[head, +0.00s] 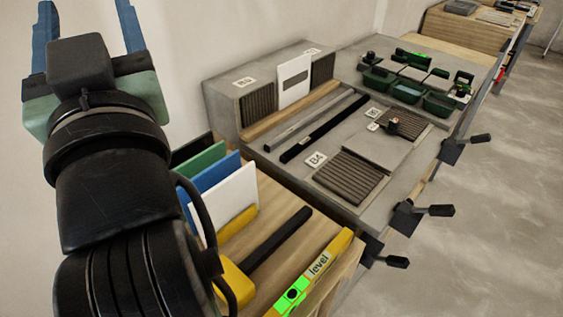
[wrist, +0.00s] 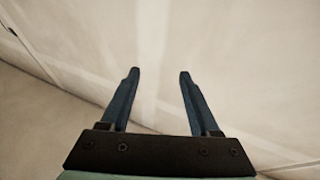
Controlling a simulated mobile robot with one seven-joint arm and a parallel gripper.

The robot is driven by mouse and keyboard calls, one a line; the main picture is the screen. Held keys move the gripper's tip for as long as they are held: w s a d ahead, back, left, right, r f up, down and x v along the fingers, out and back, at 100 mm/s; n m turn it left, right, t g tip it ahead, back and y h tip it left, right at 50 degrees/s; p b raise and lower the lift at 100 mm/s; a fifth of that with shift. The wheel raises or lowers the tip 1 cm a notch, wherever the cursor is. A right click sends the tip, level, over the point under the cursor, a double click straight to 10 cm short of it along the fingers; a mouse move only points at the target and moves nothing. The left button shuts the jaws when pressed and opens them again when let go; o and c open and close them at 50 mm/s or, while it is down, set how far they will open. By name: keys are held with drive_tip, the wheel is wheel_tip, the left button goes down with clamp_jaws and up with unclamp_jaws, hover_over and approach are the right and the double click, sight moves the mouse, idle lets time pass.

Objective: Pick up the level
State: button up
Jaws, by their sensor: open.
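The level (head: 318,268) is a yellow bar with the word "level" on it and a bright green section near its lower end. It lies at the front right edge of the wooden surface at the bottom of the head view. My gripper (head: 88,22) is raised at the upper left of the head view, well above and away from the level. Its two blue fingers are apart with nothing between them. In the wrist view my gripper (wrist: 158,75) points at a bare pale wall, and the level does not show there.
A black bar (head: 275,243) lies beside the level, with a yellow block (head: 236,283) near it. Upright white (head: 226,200), blue and green panels stand behind. A grey workbench (head: 290,185) holds bars, ribbed pads and green trays (head: 408,92). Black clamp handles (head: 438,211) jut from its right edge.

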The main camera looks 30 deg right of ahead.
wheel_tip(320, 180, up, 7)
drive_tip(key=w+g+p, duration=0.3)
drive_tip(key=p, duration=0.8)
drive_tip(key=m+g+h+p, duration=0.4)
drive_tip(key=m+g+p, duration=0.9)
drive_tip(key=g, duration=0.4)
approach(283, 304)
drive_tip(key=shift+m+g, duration=0.3)
drive_tip(key=shift+m, duration=0.2)
drive_tip(key=x, duration=0.4)
drive_tip(key=shift+w+a+f, duration=0.2)
drive_tip(key=shift+w+a, duration=0.05)
drive_tip(key=shift+w, duration=0.15)
drive_tip(key=shift+d+p+x, duration=0.15)
drive_tip(key=shift+p+x, duration=0.1)
drive_tip(key=shift+x, duration=1.4)
drive_tip(key=shift+d+p+x, duration=0.15)
drive_tip(key=shift+p+x, duration=0.05)
drive_tip(key=shift+x, duration=1.45)
drive_tip(key=shift+s+r, duration=0.1)
